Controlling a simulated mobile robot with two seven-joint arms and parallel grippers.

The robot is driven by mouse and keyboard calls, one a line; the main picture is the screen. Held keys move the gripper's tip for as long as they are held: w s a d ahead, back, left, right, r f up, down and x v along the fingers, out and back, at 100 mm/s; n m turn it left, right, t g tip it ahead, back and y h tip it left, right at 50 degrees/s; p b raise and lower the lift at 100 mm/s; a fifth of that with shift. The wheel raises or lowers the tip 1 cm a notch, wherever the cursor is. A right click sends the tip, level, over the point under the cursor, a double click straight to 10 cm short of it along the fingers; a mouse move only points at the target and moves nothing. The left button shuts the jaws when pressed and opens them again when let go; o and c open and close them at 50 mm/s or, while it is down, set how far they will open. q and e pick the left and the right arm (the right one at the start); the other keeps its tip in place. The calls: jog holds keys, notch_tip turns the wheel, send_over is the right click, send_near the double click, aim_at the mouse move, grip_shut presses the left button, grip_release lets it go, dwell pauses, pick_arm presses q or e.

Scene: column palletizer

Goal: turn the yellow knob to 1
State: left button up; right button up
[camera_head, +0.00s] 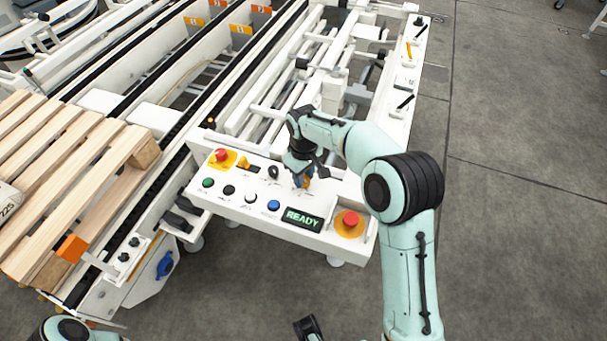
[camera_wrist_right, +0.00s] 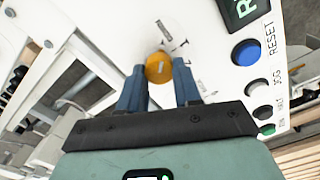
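The yellow knob (camera_wrist_right: 159,67) is a round cap with a pale pointer line, on the white control panel (camera_head: 240,208). My right gripper (camera_wrist_right: 158,66) has its two dark blue fingers on either side of the knob, with their tips close to its edges. I cannot see clear contact, and the fingers look open around it. In the head view my right gripper (camera_head: 305,181) reaches down onto the panel and mostly hides this knob. The marks beside the knob are too small to read.
Near the gripper are a black knob (camera_head: 273,171), a blue button (camera_head: 273,205) and a READY display (camera_head: 303,219). Red emergency buttons stand at the panel's left (camera_head: 221,155) and right (camera_head: 351,219). A wooden pallet (camera_head: 70,165) lies at left. Grey floor is open at right.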

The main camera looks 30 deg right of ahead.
jog(key=shift+m, duration=0.3)
jog(key=shift+r+m+p, duration=0.15)
jog(key=shift+m+p, duration=0.5)
jog(key=shift+m, duration=0.25)
jog(key=m+p, duration=0.1)
jog(key=m, duration=0.2)
jog(key=shift+d+m+p, duration=0.15)
jog(key=shift+m+p, duration=0.5)
jog(key=shift+m, duration=0.95)
jog(key=o, duration=1.1)
jog(key=shift+c, duration=0.2)
